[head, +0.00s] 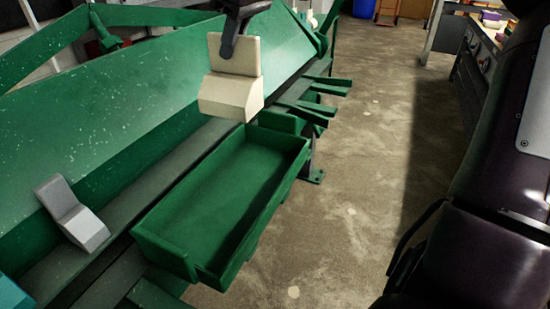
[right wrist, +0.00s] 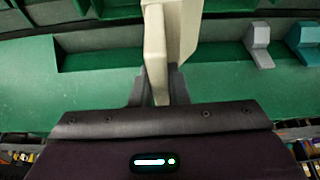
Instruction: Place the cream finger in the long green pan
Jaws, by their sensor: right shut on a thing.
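The cream finger (head: 231,92), a blocky L-shaped piece, hangs from my right gripper (head: 238,42) in the head view. In the right wrist view the cream finger (right wrist: 157,50) stands between the two dark jaws of the right gripper (right wrist: 159,85), which are shut on it. The long green pan (head: 266,195) is open, looks empty and lies below and to the right of the finger in the head view. The finger's lower edge overlaps the pan's far left corner in the picture and appears raised above it. My left gripper is not in view.
A grey finger (head: 72,214) rests on the green machine's ledge, left of the pan, with part of a teal piece (head: 12,296) nearer. The large sloping green machine (head: 110,120) stands behind. Green levers (head: 312,100) stick out beyond the pan. Concrete floor is clear to the right.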

